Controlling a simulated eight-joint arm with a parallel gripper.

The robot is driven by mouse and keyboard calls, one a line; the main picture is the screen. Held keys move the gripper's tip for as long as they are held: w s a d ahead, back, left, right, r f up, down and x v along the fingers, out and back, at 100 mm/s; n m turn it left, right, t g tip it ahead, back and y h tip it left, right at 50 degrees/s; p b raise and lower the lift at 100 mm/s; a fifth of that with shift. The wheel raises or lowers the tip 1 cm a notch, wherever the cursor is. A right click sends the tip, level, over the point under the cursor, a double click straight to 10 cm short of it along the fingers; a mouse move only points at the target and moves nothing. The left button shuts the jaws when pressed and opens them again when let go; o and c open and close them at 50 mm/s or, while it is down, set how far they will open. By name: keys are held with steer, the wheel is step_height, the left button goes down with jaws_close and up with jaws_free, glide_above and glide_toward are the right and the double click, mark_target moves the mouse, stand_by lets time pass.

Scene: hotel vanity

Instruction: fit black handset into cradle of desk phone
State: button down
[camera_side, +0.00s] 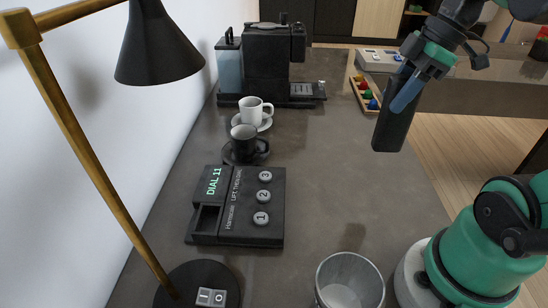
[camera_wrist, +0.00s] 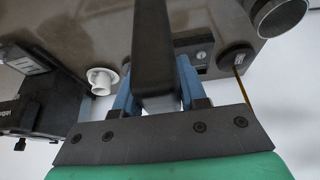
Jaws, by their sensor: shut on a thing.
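The black handset (camera_side: 393,122) hangs upright in the air, held in my gripper (camera_side: 406,92) at the right of the side view. In the wrist view the handset (camera_wrist: 153,45) runs up from between the blue fingers of my gripper (camera_wrist: 157,88), which are shut on it. The desk phone (camera_side: 250,205) lies flat on the counter at the left centre, well apart from the handset. It has a "DIAL 11" display and buttons 1, 2 and 3. Its cradle (camera_side: 207,220) is an empty recess on its left side. In the wrist view the phone (camera_wrist: 197,54) is partly hidden by the handset.
A dark cup (camera_side: 244,140) and a white cup (camera_side: 253,109) stand behind the phone, before a coffee machine (camera_side: 270,60). A brass lamp (camera_side: 85,150) leans over the left. A metal bin (camera_side: 349,284) stands in front. The counter right of the phone is clear.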

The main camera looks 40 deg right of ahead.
step_height(320, 180, up, 8)
steer(key=shift+f, duration=0.2)
steer(key=shift+w, duration=0.3)
steer(key=w+a+f+m+t+h, duration=0.1)
steer(key=w+a+f+m+h, duration=0.1)
steer(key=w+a+f+m, duration=0.4)
steer(key=w+a+f+m+h, duration=0.1)
steer(key=w+a+f+m, duration=0.15)
steer(key=w, duration=0.45)
steer(key=s+d+r+m+g+h, duration=0.1)
steer(key=s+d+r+m+h, duration=0.2)
steer(key=s+d+r+m, duration=0.75)
step_height(320, 180, down, 21)
steer(key=s+d+n, duration=0.1)
